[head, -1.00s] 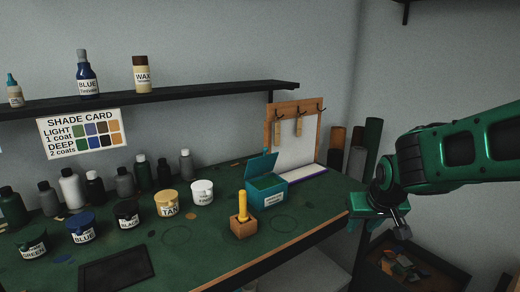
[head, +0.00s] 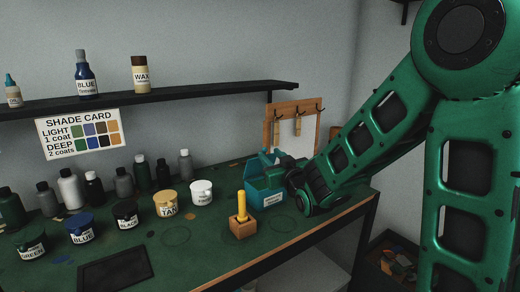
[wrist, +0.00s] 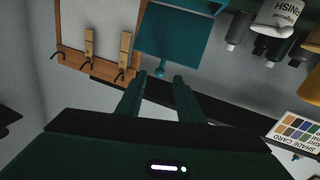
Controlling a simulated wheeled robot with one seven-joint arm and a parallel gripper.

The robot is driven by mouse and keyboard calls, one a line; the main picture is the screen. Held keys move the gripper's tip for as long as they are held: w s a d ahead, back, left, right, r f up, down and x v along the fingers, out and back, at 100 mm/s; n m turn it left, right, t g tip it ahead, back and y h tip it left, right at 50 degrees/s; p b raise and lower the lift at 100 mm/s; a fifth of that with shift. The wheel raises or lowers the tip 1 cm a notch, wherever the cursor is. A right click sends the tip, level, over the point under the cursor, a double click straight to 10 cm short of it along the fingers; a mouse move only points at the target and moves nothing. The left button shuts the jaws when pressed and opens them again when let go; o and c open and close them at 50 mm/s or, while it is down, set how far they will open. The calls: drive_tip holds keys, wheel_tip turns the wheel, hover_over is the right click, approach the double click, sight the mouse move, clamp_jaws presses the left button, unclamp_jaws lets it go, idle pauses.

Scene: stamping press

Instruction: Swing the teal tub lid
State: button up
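The teal tub (head: 265,196) stands near the right end of the green bench, a pale label on its front. Its teal lid (head: 254,167) is raised at the back, partly hidden behind my gripper. My gripper (head: 280,165) is low over the tub's right side. In the wrist view the lid (wrist: 175,35) is a flat teal panel ahead of the fingers, with a small knob at its edge. My gripper (wrist: 161,78) is open there, the knob close to the gap between its fingertips. I cannot tell whether they touch it.
A wooden block with a yellow-handled tool (head: 243,229) stands just in front of the tub. A hook board (head: 293,112) stands behind. Paint pots, including the white one (head: 201,192), and bottles stand to the left. A shelf (head: 160,96) runs above.

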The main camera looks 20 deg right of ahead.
drive_tip(key=w, duration=0.9)
drive_tip(key=shift+w+a, duration=0.25)
drive_tip(key=shift+w, duration=0.15)
clamp_jaws()
